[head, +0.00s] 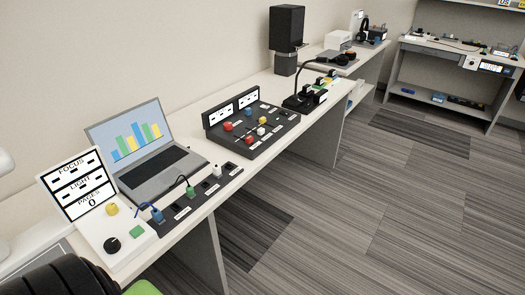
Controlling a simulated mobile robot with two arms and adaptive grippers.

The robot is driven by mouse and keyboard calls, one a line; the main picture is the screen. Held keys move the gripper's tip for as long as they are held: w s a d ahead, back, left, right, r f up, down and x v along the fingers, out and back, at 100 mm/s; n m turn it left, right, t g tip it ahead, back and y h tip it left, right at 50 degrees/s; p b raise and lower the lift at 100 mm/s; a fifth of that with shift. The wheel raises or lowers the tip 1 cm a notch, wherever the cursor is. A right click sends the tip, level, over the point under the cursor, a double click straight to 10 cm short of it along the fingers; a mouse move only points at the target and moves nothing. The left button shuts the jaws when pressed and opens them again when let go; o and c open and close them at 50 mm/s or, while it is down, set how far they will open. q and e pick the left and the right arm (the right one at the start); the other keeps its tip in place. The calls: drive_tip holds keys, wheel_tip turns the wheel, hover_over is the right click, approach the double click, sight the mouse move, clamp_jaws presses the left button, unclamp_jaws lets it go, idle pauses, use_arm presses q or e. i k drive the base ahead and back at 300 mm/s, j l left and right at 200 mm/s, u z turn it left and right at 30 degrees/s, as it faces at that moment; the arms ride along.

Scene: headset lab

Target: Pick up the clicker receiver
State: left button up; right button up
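I cannot tell for sure which thing is the clicker receiver; the labels are too small to read. A black strip with several labelled slots (210,187) lies along the front edge of the near table. A blue plug-like piece (157,215), a green one (191,191) and a small white one (217,171) stand on it. Dark leads curve from the blue and green pieces. Neither of my grippers shows in the head view.
An open laptop (150,173) stands behind the strip. A white panel with a black knob (111,244) is at the left, a black console with coloured knobs (250,131) at the right. A speaker (286,32) stands farther back. Striped floor (330,235) is open at right.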

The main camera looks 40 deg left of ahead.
sight(217, 169)
drive_tip(key=i+u, duration=0.35)
drive_tip(key=i+l+u, duration=0.4)
drive_tip(key=i, duration=0.15)
drive_tip(key=i+l+u, duration=0.2)
drive_tip(key=i+u, duration=0.15)
drive_tip(key=i, duration=0.1)
